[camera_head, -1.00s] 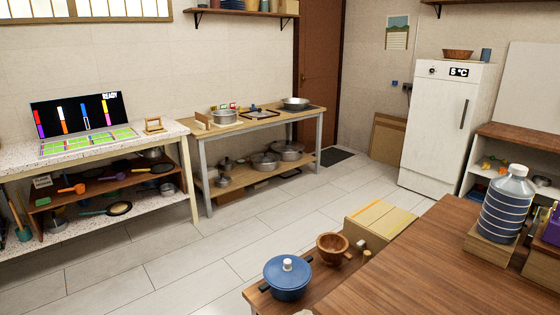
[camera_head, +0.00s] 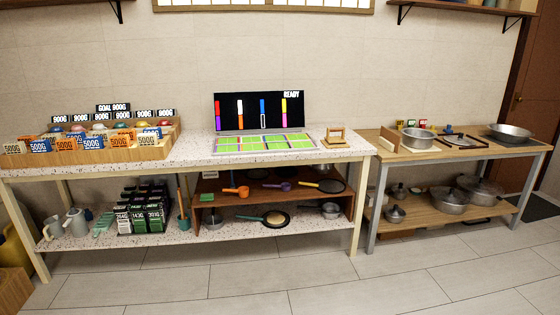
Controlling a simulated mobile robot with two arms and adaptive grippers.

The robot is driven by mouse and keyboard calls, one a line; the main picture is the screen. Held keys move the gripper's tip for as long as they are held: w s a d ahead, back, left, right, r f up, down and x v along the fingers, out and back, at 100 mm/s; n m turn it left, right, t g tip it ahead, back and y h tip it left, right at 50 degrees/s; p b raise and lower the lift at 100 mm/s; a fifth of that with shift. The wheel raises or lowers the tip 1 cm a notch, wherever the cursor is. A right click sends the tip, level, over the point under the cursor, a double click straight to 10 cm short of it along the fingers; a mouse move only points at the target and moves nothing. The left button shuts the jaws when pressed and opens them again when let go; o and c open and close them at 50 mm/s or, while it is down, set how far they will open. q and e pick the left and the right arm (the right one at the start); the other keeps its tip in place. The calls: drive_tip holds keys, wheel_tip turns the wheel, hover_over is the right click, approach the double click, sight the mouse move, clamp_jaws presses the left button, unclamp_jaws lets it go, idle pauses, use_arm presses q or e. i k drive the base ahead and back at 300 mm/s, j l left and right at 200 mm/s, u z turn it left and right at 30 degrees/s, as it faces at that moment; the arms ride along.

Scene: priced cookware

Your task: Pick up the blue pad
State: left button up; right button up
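I cannot make out a clear blue pad in the head view. A black screen reading READY (camera_head: 259,111) stands on the speckled counter (camera_head: 190,152) and shows coloured bars, one of them blue-outlined. In front of it lies a flat panel of mostly green tiles (camera_head: 262,143). Small blue spots show near the dark frame (camera_head: 461,141) on the wooden table at right, too small to identify. Neither of my grippers is in view.
Pans and jugs crowd the lower shelf (camera_head: 240,229). Pots sit on and under the right table (camera_head: 400,151). The tiled floor (camera_head: 300,280) in front is clear.

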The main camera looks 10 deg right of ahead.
sight(448, 131)
drive_tip(key=i+z, duration=0.2)
drive_tip(key=i, duration=0.3)
drive_tip(key=i+z, duration=0.2)
drive_tip(key=i, duration=0.25)
drive_tip(key=i+j+z, duration=0.2)
drive_tip(key=i, duration=0.3)
drive_tip(key=i+j+z, duration=0.15)
drive_tip(key=i, duration=0.3)
drive_tip(key=i+l+z, duration=0.25)
drive_tip(key=z, duration=0.25)
drive_tip(key=i+z, duration=0.95)
drive_tip(key=i+j+z, duration=0.15)
drive_tip(key=i+z, duration=0.2)
drive_tip(key=z, duration=0.15)
drive_tip(key=i, duration=0.7)
drive_tip(key=i+l+u, duration=0.15)
drive_tip(key=i, duration=0.55)
drive_tip(key=i+l, duration=0.1)
drive_tip(key=i, duration=0.6)
drive_tip(key=u, duration=0.05)
